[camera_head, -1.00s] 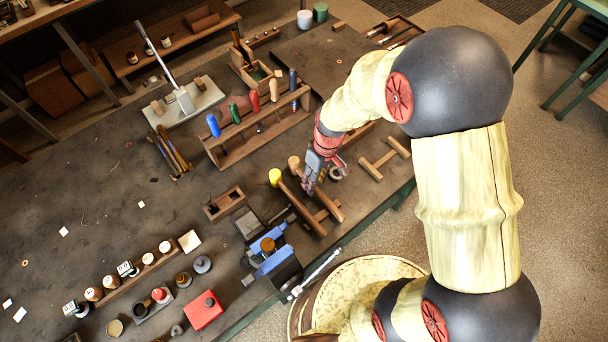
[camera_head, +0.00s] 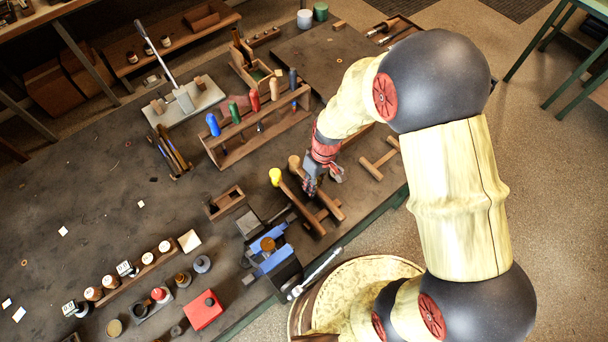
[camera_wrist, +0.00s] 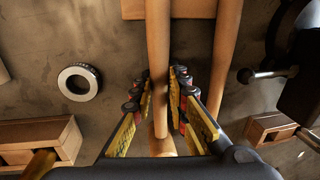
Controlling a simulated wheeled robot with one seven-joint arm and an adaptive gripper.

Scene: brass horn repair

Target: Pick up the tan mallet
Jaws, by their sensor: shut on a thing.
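The tan mallet lies across a wooden rest, its tan head (camera_head: 294,162) toward the back and its handle (camera_head: 330,204) toward the bench's front edge. My gripper (camera_head: 311,189) is down at its handle, just below the head. In the wrist view the fingers (camera_wrist: 158,88) stand on either side of the tan mallet's handle (camera_wrist: 158,40) and are shut on it. I cannot tell any gap under the mallet. A yellow-headed mallet (camera_head: 275,176) lies beside it on the left; its handle shows in the wrist view (camera_wrist: 226,50).
A blue vise (camera_head: 274,262) stands at the front edge, left of the mallets. A ring (camera_wrist: 80,82) lies on the bench near my gripper. A tool rack (camera_head: 255,130) with coloured handles stands behind. A wooden T-shaped piece (camera_head: 378,164) lies to the right.

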